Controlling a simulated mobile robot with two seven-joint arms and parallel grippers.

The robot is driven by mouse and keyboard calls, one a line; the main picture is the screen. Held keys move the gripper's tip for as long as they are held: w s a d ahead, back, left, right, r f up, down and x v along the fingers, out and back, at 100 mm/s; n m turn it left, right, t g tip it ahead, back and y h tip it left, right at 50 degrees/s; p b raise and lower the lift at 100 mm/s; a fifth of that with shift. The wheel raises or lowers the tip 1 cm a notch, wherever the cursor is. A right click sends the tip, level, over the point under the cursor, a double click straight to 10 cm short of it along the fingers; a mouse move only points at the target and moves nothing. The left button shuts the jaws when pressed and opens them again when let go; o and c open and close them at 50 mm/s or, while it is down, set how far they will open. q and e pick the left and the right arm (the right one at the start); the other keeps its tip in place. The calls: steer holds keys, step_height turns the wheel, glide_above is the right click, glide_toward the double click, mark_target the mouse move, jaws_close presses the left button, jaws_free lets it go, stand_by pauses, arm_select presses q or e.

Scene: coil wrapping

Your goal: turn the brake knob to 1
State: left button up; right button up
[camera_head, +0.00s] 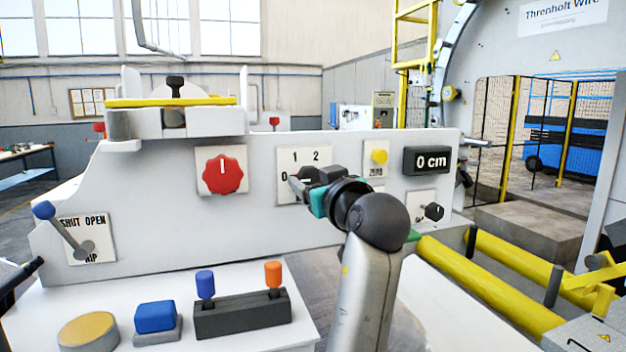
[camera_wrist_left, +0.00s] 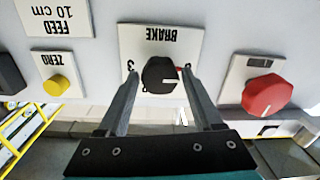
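The brake knob (camera_wrist_left: 160,75) is a round black dial on a white plate (camera_wrist_left: 150,38) marked BRAKE, upside down in the left wrist view. A small red mark shows at its right edge, beside the partly covered 0. A 3 stands at its left. My left gripper (camera_wrist_left: 159,82) is open, with one finger on each side of the knob; whether they touch it I cannot tell. In the head view the left gripper (camera_head: 304,182) covers the knob and the lower plate (camera_head: 287,158); the numbers 1 and 2 show above. My right gripper is not in view.
A red knob (camera_head: 222,170) sits left of the brake plate. A yellow ZERO button (camera_head: 379,155), a 0 cm display (camera_head: 432,161) and a small black knob (camera_head: 433,211) sit to its right. A blue-tipped lever (camera_head: 63,228) is at far left. Coloured controls stand on the front ledge.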

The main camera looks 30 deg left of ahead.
arm_select(q)
jaws_close()
stand_by(0.3)
steer(key=shift+m, duration=0.3)
steer(key=m+p, duration=0.2)
steer(key=shift+r+m, duration=0.15)
steer(key=shift+m, duration=0.25)
steer(key=m+p, duration=0.1)
steer(key=m, duration=0.1)
steer(key=shift+m, duration=0.4)
steer(key=m, duration=0.2)
steer(key=shift+m+p, duration=0.3)
steer(key=shift+p, duration=0.05)
steer(key=shift+w+m, duration=0.1)
steer(key=shift+m, duration=1.5)
